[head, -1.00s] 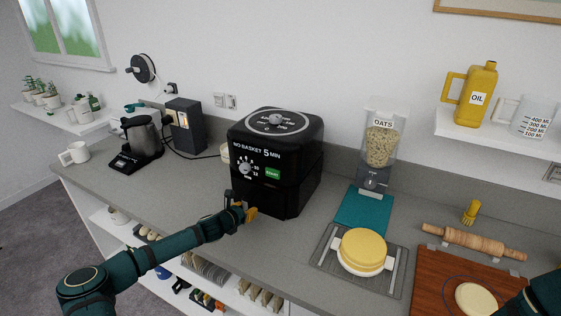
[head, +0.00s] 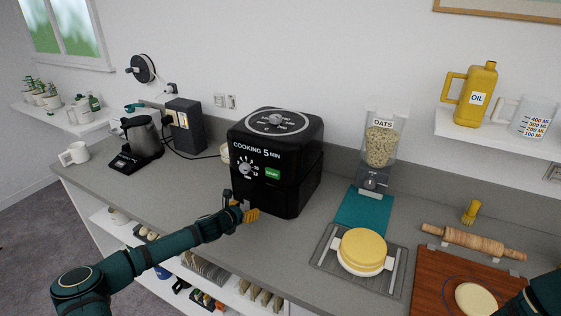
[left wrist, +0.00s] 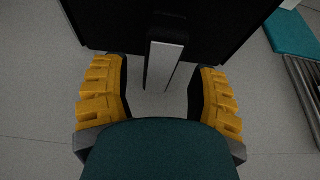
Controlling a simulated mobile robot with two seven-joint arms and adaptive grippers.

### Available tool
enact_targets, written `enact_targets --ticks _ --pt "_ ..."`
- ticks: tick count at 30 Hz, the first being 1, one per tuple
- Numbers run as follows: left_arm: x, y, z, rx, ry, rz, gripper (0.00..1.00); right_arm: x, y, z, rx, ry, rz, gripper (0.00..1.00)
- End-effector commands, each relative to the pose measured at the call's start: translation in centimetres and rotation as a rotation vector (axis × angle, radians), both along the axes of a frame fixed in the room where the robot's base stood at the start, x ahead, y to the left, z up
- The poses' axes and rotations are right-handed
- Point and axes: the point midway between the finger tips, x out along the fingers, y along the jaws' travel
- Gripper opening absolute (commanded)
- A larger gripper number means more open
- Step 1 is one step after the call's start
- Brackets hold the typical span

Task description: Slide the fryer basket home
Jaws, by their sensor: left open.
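The black air fryer (head: 300,140) stands on the counter, and its panel reads "COOKING 5 MIN". Its basket front (head: 280,197) sits flush in the lower body as far as I can see. The basket handle (left wrist: 166,55), dark with a pale grey face, sticks out from the black front in the left wrist view. My left gripper (head: 245,212) is at the handle, low in front of the fryer. In the left wrist view its yellow-padded fingers (left wrist: 160,88) are open on both sides of the handle, with gaps between. My right gripper is out of view.
A kettle (head: 142,135) stands to the left.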

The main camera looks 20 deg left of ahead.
Motion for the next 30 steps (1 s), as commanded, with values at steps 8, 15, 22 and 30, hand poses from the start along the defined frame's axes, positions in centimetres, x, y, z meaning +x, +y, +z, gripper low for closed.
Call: enact_targets --ticks 8,15,22,30 --pt "-5.3 0.8 2.2 0.002 -0.001 0.001 0.59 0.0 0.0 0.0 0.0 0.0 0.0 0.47" --pt "-8.4 1.1 3.5 0.001 -0.002 0.0 0.59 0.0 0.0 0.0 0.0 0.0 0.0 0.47" --pt "-9.2 1.2 3.9 0.0 -0.003 -0.001 0.59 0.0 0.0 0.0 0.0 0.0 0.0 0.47" --pt "-9.2 1.2 3.8 0.0 -0.003 -0.001 0.59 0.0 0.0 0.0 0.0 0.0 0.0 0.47"
